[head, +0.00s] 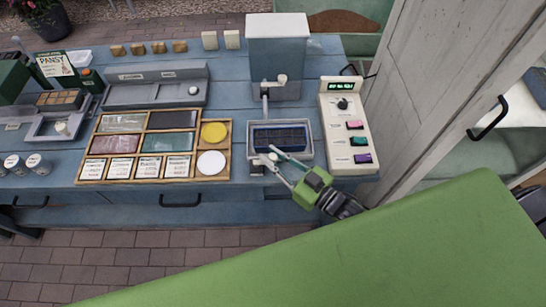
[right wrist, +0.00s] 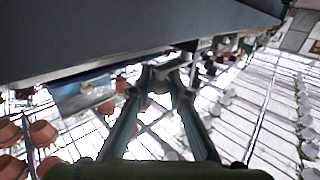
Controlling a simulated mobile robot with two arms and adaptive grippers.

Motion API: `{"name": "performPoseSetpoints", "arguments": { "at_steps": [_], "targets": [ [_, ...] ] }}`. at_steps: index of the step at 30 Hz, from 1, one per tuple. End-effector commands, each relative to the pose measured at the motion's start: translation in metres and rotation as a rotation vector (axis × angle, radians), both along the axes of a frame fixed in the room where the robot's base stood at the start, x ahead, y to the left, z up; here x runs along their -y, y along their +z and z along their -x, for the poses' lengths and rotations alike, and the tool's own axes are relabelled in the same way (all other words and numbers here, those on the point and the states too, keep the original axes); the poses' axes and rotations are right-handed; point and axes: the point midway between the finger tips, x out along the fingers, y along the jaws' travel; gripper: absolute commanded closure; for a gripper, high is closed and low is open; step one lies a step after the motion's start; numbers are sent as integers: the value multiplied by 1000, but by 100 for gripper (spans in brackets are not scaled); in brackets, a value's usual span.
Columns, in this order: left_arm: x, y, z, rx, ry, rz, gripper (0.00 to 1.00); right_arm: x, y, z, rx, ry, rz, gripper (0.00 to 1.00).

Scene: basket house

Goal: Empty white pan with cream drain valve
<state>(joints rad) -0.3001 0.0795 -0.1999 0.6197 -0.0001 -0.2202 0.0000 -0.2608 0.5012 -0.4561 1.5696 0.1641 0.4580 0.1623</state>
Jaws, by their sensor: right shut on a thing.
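The white pan (head: 250,139) stands on the blue table below the spout of a pale grey tank (head: 277,45), with a dark blue gridded tray (head: 279,136) inside it. The cream drain valve (head: 272,157) is a small knob at the pan's front left. My right gripper (head: 270,156) reaches in from the lower right, with its fingertips at the valve and shut on it. In the right wrist view the fingers (right wrist: 163,76) close around a small grey-white part. The grip hides most of the valve. My left gripper is not in view.
A white control box (head: 348,120) with coloured buttons stands right of the pan. A whitish wooden door (head: 437,60) bounds the right side.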

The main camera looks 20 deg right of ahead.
Motion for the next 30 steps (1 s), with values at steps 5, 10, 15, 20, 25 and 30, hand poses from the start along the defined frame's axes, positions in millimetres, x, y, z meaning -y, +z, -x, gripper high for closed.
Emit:
{"name": "performPoseSetpoints", "arguments": {
  "at_steps": [5, 10, 15, 20, 25, 30],
  "targets": [
    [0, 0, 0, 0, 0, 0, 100, 0, 1, -1, 2, -2, 0, 66],
    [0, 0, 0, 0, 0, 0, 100, 0, 1, -1, 2, -2, 0, 66],
    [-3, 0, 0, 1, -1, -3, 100, 1, 0, 0, 1, -2, 0, 66],
    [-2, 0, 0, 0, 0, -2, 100, 8, -1, 13, -2, -2, 1, 66],
    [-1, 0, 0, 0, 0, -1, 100, 25, -1, 43, -3, -2, 2, 66],
    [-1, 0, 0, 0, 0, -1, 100, 42, -1, 74, -3, -1, 1, 66]
  ]
}}
